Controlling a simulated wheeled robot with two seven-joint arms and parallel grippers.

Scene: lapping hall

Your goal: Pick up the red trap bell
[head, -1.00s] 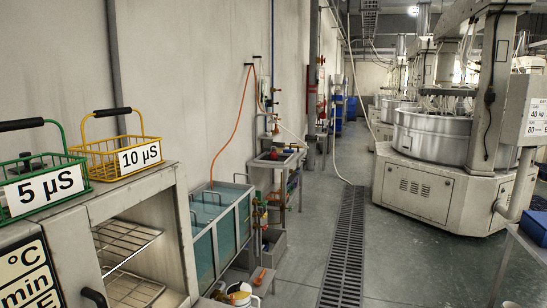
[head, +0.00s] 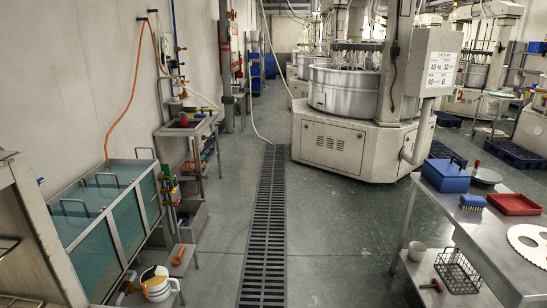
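I cannot make out a red trap bell for certain. A small red item (head: 183,122) sits at the sink stand by the left wall, too small to tell its shape. Another small red piece (head: 477,163) shows beside the blue box (head: 446,176) on the steel table at the right. Neither of my grippers is in view.
The steel table (head: 490,225) at the right bears a red tray (head: 514,204), with a wire basket (head: 458,272) on its lower shelf. Teal tanks (head: 85,240) stand at the left. A floor drain grate (head: 266,230) runs between, with clear floor on both sides.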

